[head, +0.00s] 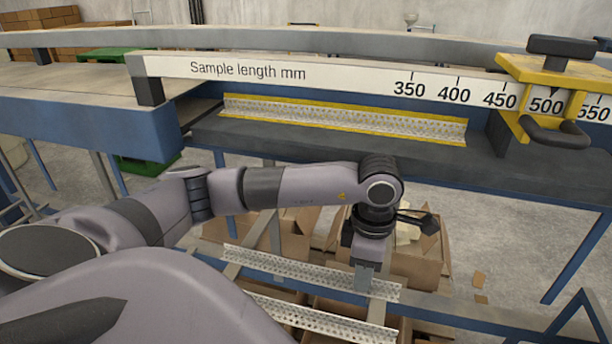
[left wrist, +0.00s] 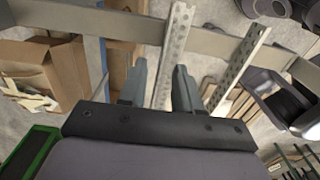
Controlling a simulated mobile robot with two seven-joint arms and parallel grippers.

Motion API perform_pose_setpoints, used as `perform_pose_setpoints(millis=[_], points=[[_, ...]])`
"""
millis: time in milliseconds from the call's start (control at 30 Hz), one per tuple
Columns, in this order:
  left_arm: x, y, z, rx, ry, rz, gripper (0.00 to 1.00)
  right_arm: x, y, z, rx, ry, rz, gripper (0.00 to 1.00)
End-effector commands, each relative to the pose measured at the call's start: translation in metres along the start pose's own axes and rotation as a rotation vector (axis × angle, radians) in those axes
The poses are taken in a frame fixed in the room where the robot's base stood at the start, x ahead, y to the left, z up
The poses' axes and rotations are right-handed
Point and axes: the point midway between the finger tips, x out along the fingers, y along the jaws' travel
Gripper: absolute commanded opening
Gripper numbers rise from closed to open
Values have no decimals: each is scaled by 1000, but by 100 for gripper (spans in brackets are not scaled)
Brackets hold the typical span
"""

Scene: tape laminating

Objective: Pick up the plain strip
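A plain perforated metal strip (head: 290,268) lies on the lower rack below the bench. A second plain strip (head: 320,320) lies parallel to it, nearer to me. My left gripper (head: 363,282) points down at the right part of the farther strip. In the left wrist view, my left gripper (left wrist: 160,82) has its fingers apart, one on each side of a plain strip (left wrist: 178,40). Whether the fingers touch it cannot be told. The other plain strip (left wrist: 235,70) runs to the right of the fingers. My right gripper is not in view.
A yellow-edged perforated strip (head: 340,120) lies on the dark bench (head: 290,150), under the "Sample length mm" ruler (head: 300,75). A yellow clamp (head: 555,85) sits at the right. Open cardboard boxes (head: 420,250) stand under and behind the rack.

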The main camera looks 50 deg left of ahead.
Motion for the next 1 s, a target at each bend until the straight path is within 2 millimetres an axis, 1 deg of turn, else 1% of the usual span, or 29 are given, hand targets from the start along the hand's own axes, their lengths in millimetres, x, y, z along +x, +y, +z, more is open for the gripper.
perform_pose_setpoints(millis=[100,267,367,400,800,867,1000], points=[[5,0,0,1,0,0,33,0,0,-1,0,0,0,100],[5,0,0,1,0,0,33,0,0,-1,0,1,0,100],[5,0,0,1,0,0,4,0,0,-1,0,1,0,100],[5,0,0,1,0,0,0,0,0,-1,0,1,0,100],[3,0,0,1,-1,1,0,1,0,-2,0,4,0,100],[1,0,0,1,-1,2,0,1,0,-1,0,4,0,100],[-9,0,0,1,-2,3,0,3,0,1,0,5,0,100]])
